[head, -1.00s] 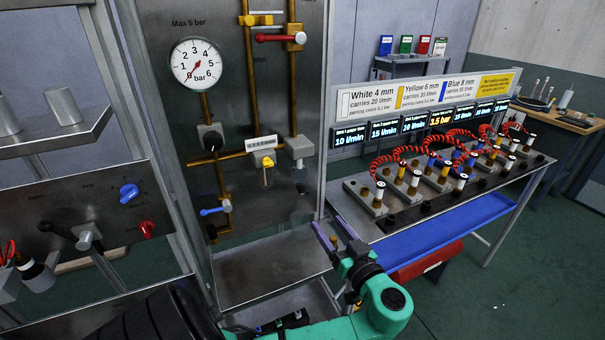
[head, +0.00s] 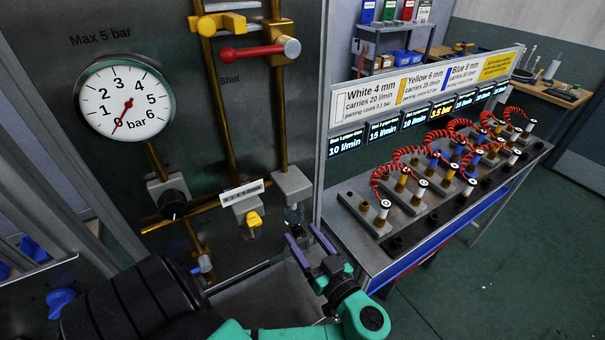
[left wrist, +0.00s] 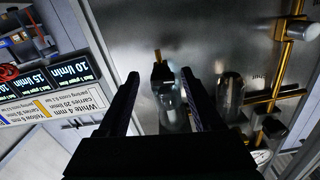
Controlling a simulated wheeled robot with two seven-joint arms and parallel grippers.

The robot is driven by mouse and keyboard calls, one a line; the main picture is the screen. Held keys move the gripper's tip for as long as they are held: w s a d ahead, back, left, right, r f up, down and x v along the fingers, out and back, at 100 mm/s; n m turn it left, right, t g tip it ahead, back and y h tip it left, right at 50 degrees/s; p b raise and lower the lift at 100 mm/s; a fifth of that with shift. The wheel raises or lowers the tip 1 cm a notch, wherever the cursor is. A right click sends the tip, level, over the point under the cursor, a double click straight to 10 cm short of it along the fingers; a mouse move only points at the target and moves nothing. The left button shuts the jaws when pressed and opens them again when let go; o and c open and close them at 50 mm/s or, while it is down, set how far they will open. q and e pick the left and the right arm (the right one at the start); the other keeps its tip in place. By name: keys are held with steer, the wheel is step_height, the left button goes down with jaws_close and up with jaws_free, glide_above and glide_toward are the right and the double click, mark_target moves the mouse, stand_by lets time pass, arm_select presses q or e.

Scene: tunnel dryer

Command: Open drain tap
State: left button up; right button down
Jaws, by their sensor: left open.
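I cannot tell for sure which part is the drain tap. A grey block (head: 293,186) on the panel carries a clear bowl (head: 293,214) below it. In the left wrist view a clear bowl (left wrist: 171,103) has a black end (left wrist: 161,72) with a small brass-coloured piece (left wrist: 157,56). My left gripper (head: 301,232) is open and empty, its fingertips just below the bowl in the head view. In the left wrist view the black end lies between the fingers (left wrist: 160,73), apparently untouched. My right gripper is out of view.
A steel upright (head: 322,130) stands right of the bowl. A bench with red coiled hoses (head: 400,160) lies beyond.

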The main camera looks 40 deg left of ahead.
arm_select(q)
steer(key=shift+s+d+r, duration=0.1)
steer(key=shift+s+d, duration=0.1)
steer(key=shift+d, duration=0.15)
steer(key=shift+s+d+r, duration=0.15)
steer(key=shift+d, duration=0.05)
steer(key=c, duration=0.4)
jaws_close()
steer(key=shift+m+b, duration=0.4)
steer(key=shift+m, duration=3)
